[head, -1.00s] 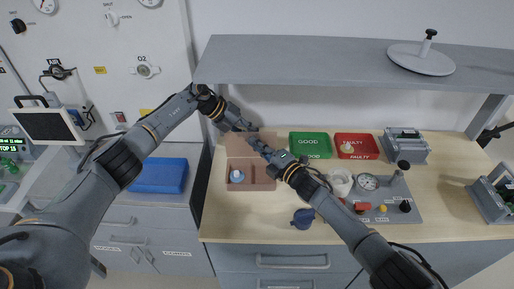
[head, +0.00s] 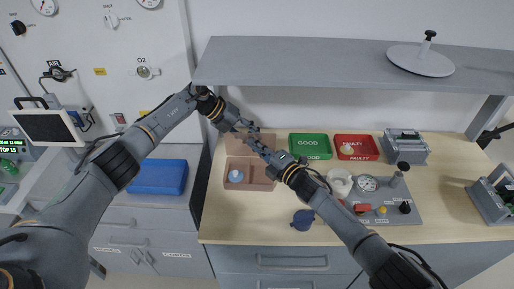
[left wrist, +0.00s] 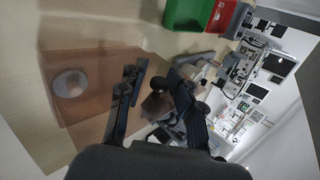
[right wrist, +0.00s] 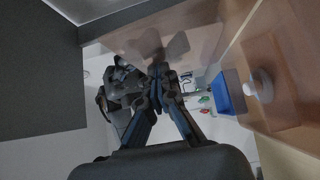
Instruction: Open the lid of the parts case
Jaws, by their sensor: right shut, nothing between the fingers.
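The brown parts case (head: 262,186) lies on the bench at the left, with a pale round part in its left compartment. Its brown lid (head: 231,150) appears raised behind the base, partly hidden by my grippers. The case also shows in the left wrist view (left wrist: 105,70) and the right wrist view (right wrist: 298,65). My left gripper (head: 250,127) is open and empty above the lid area, its fingers apart in the left wrist view (left wrist: 157,78). My right gripper (head: 251,140) is shut and empty just below it, close to the lid; contact is unclear.
A grey shelf (head: 320,62) overhangs the back of the bench. A green tray (head: 311,146) and a red tray (head: 357,147) stand right of the case. A blue bin (head: 158,177) is left.

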